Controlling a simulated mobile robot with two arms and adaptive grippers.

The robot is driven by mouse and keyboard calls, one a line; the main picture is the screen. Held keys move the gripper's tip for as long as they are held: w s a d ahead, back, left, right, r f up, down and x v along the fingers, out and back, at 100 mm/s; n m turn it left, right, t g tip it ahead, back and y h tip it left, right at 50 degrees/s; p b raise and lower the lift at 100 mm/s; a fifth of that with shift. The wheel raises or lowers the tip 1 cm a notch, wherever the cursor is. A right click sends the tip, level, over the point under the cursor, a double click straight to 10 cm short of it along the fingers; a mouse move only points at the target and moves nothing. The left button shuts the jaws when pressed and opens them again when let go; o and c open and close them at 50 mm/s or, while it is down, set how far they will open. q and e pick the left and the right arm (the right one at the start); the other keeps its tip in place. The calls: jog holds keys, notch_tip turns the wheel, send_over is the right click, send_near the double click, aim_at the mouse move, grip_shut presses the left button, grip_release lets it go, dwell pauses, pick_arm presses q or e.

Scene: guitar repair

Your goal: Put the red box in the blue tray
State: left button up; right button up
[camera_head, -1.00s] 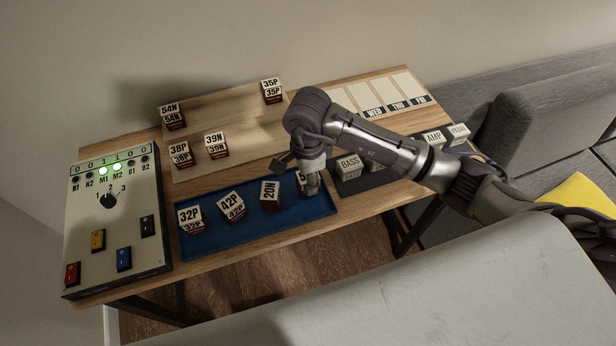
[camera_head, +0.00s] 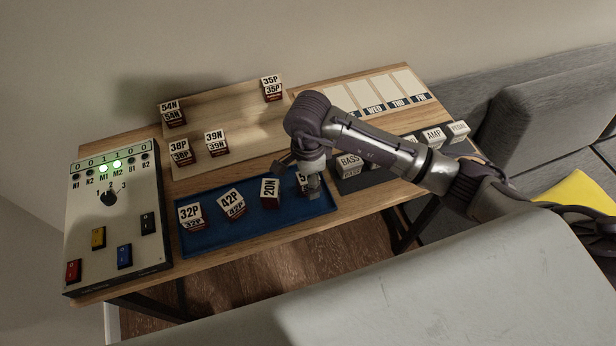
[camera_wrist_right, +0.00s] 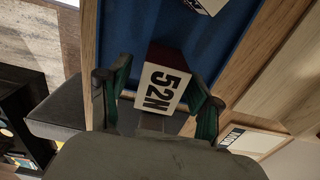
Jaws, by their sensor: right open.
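A small dark red box with a white 52N label (camera_wrist_right: 158,88) stands in the blue tray (camera_wrist_right: 217,50), near the tray's right end. In the head view it is mostly hidden behind my right gripper (camera_head: 300,182). My right gripper also shows in the right wrist view (camera_wrist_right: 157,100), with its fingers open on either side of the 52N box. Whether they touch it, I cannot tell. More dark red boxes with white labels, 32P (camera_head: 191,216), 42P (camera_head: 232,205) and 20N (camera_head: 269,192), stand in the blue tray (camera_head: 262,226). My left gripper is not in view.
Behind the tray is a wooden board with labelled boxes, such as 39N (camera_head: 216,142) and 35P (camera_head: 272,88). A switch panel (camera_head: 118,225) stands at the left. Grey boxes, including BASS (camera_head: 348,163), stand right of the tray. A grey sofa (camera_head: 500,85) is at right.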

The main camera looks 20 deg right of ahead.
notch_tip(320, 180, up, 12)
jog(key=b, duration=0.2)
jog(key=shift+r, duration=0.15)
dwell(0.5)
